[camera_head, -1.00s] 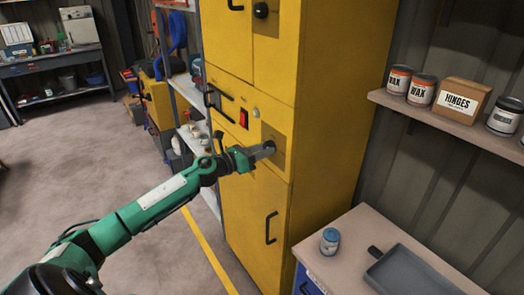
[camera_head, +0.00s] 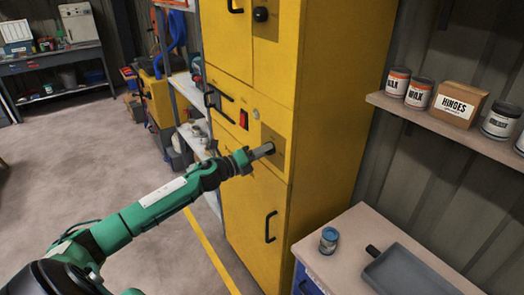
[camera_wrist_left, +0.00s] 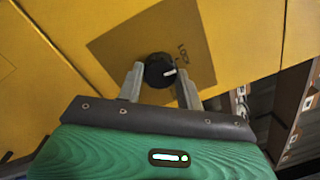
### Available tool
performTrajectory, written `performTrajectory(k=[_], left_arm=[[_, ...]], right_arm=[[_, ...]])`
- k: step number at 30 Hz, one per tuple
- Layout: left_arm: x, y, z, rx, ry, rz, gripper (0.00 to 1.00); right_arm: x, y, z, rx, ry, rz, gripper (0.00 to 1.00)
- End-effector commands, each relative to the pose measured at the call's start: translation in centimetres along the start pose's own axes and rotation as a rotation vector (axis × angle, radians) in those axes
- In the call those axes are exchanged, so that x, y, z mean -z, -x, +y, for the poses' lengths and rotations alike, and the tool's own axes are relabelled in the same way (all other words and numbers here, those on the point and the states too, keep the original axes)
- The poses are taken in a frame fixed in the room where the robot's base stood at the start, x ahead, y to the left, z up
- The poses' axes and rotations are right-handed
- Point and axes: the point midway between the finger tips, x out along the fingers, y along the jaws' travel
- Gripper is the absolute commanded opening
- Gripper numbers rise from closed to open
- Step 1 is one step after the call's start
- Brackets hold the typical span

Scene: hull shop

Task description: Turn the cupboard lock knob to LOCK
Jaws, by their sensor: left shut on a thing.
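The yellow cupboard (camera_head: 330,130) stands in the middle of the head view. Its black lock knob (camera_wrist_left: 158,68) sits on a darker square plate (camera_wrist_left: 125,45) and has a short white pointer mark. In the left wrist view the word LOCK is printed right of the knob, and the pointer points right, toward the lower end of that word. My left gripper (camera_head: 266,149) is at the plate, its two fingers on either side of the knob and shut on it. In the head view the fingers mostly hide the knob. My right gripper is not in view.
Another black knob (camera_head: 261,14) is higher on the cupboard. A red switch (camera_head: 244,119) and black handles are close to my gripper. A workbench (camera_head: 345,240) with a small blue-labelled can (camera_head: 329,240) and a grey tray (camera_head: 410,275) stands at lower right.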

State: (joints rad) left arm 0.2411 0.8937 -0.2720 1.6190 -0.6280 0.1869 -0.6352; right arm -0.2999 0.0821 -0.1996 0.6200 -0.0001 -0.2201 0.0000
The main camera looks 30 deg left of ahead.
Motion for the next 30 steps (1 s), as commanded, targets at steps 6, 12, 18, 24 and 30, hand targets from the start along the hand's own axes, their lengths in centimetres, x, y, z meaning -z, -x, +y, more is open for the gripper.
performTrajectory(k=[6, 12, 18, 24, 30], left_arm=[[-0.03, 0.01, 0.03, -0.002, 0.043, -0.003, 0.14], [-0.02, 0.01, 0.04, -0.002, 0.051, -0.004, 0.14], [-0.02, 0.01, 0.04, -0.002, 0.051, -0.003, 0.14], [-0.01, 0.01, 0.03, -0.002, 0.050, -0.003, 0.58], [0.00, 0.01, 0.02, -0.002, 0.049, -0.003, 0.58]], right_arm=[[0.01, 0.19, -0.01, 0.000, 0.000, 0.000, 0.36], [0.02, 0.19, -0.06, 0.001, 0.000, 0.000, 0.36], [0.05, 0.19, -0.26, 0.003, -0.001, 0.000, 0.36], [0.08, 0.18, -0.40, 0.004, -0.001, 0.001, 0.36], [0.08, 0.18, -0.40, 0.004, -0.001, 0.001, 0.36]])
